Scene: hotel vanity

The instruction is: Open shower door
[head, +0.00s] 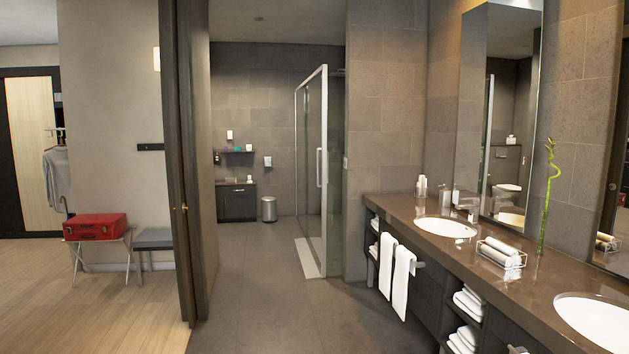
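The shower door (311,160) is a glass panel in a pale metal frame, seen at a steep angle beyond the dark doorway. It stands in line with the shower's pale floor sill (311,257) and looks shut, though the angle makes a small gap hard to rule out. A vertical bar handle (319,167) is on its near part. A fixed glass pane (336,150) meets it at the right, partly hidden by the tiled wall. Neither of my grippers is in view.
The vanity counter (480,250) with sinks and towels runs along the right. A dark door panel (180,180) edges the doorway at left. A red case (95,227) sits on a rack. A bin (269,209) stands farther back. The tiled floor (275,290) is clear.

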